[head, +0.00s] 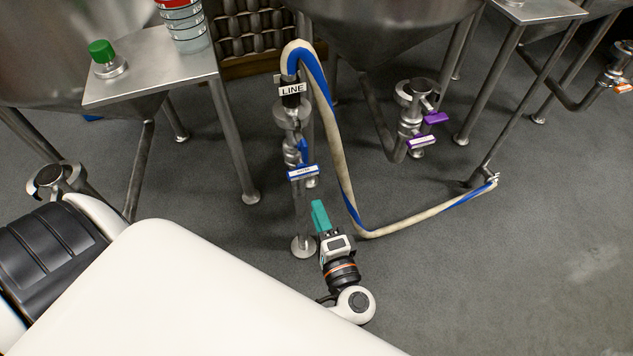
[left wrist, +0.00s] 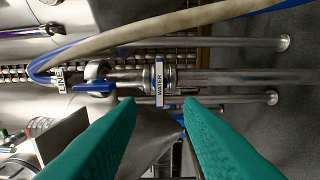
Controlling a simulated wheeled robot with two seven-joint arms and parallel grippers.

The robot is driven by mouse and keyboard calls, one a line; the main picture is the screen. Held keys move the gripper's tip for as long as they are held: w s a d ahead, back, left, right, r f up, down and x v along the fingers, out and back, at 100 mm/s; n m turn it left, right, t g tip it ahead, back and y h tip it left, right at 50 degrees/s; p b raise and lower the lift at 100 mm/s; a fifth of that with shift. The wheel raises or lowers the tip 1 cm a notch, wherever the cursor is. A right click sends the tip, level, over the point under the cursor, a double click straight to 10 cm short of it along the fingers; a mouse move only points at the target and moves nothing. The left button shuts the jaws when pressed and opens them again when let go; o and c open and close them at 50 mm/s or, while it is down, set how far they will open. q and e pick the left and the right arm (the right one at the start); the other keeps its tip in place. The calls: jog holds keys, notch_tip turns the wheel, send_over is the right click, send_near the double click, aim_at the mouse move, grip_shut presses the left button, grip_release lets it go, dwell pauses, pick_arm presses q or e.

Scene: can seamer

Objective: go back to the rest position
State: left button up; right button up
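My left gripper (head: 320,216) has teal fingers and is just in front of the line post in the head view. In the left wrist view the two fingers of my left gripper (left wrist: 160,103) stand apart with nothing between them. Beyond them is a valve with a blue handle and a tag reading WATER (left wrist: 159,83); the tag also shows in the head view (head: 303,172). The fingers look clear of the valve, though the exact distance is hard to tell. My right gripper is not in view.
A beige and blue hose (head: 341,165) loops from the post labelled LINE (head: 292,89) to the floor on the right. A steel table (head: 150,72) with a green button (head: 101,51) stands at upper left. Purple-handled valve (head: 418,141) stands right. Grey floor (head: 520,260) is open at right.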

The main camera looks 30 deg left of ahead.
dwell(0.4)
